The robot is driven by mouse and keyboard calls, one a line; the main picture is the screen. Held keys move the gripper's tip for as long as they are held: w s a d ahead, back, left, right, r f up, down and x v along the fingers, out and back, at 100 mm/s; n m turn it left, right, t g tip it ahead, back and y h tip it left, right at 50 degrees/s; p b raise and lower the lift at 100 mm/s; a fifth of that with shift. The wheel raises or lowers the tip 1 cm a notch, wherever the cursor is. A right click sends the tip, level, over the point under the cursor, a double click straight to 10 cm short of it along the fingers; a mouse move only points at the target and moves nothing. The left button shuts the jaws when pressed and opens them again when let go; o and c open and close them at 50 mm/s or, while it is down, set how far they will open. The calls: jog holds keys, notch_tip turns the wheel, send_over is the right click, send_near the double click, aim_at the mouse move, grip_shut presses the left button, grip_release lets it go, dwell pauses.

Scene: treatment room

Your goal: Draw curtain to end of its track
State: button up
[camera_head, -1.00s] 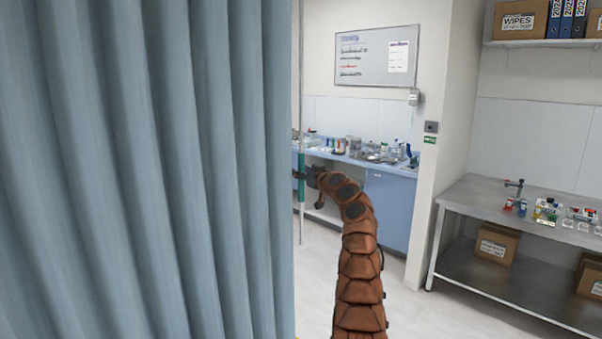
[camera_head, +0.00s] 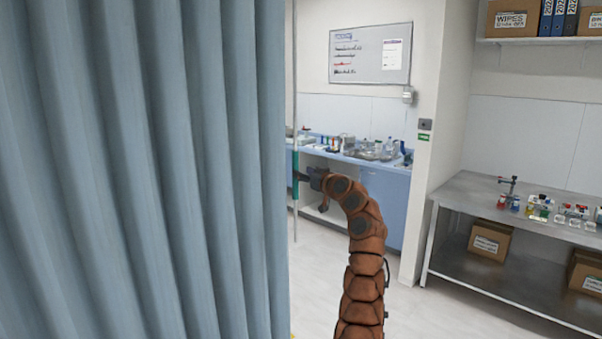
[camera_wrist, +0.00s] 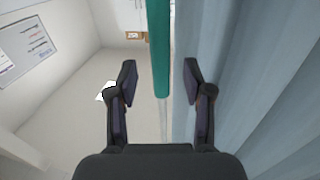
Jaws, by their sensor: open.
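The blue-grey curtain (camera_head: 140,170) hangs in folds over the left half of the head view. A thin upright wand with a teal grip (camera_head: 295,175) hangs along its right edge. The curtain (camera_wrist: 255,80) fills the right side of the wrist view. The curtain track is out of view.
A blue counter (camera_head: 385,200) with several supplies stands behind my arm. A steel table (camera_head: 460,195) with small bottles and boxes on its lower shelf stands at the right. Open floor (camera_head: 330,270) lies between the curtain and that table.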

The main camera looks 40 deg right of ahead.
jog(key=shift+s+a+r, duration=0.1)
jog(key=shift+s, duration=0.95)
jog(key=shift+r, duration=0.1)
